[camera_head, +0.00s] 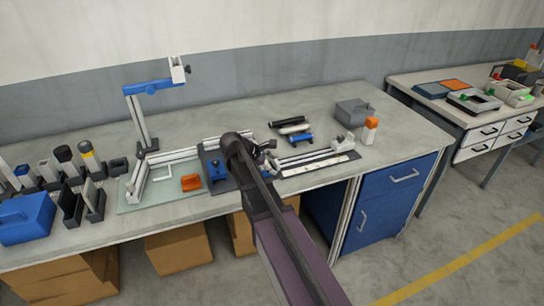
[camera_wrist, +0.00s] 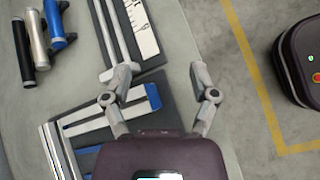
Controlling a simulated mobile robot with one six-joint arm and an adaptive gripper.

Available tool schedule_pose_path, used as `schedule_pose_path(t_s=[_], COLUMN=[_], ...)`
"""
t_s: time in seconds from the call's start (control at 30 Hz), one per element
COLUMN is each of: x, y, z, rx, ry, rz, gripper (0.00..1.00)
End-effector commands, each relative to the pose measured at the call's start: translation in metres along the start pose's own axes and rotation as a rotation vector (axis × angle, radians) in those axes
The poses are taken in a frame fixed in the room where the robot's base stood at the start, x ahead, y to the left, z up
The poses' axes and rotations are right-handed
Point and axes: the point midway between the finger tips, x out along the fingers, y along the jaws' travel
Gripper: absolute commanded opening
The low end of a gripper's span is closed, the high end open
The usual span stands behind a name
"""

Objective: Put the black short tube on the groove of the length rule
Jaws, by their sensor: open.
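A black tube (camera_head: 287,123) lies on the bench beside a silver tube (camera_head: 293,129) and a blue one (camera_head: 301,139). In the wrist view the black tube (camera_wrist: 22,43) is at the upper left, left of the silver and blue tubes. The length rule (camera_head: 318,163), with a white scale and long rails, lies on a dark base in front of the tubes; it also shows at the top of the wrist view (camera_wrist: 142,28). My gripper (camera_wrist: 166,68) is open and empty. In the head view, it is near the left end of the rule, partly hidden by my arm.
A grey block (camera_head: 354,111) and an orange-topped white bottle (camera_head: 370,131) stand right of the tubes. A blue-and-grey fixture (camera_head: 217,171) and an orange piece (camera_head: 190,182) lie to the left. The bench's right end is clear.

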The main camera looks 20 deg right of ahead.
Motion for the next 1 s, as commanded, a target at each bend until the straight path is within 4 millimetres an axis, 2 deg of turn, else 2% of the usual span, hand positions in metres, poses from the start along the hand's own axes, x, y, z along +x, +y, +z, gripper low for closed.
schedule_pose_path(t_s=[0.37,0.47,0.6,0.8,1.0], x=[0.017,0.022,0.027,0.024,0.016], y=[-0.063,-0.089,-0.134,-0.193,-0.228], z=[-0.021,-0.029,-0.044,-0.063,-0.074], rx=[0.262,0.370,0.569,0.844,1.018], ry=[0.165,0.226,0.323,0.425,0.466], rz=[-0.111,-0.170,-0.298,-0.518,-0.687], gripper=[0.76,0.76,0.76,0.76,0.76])
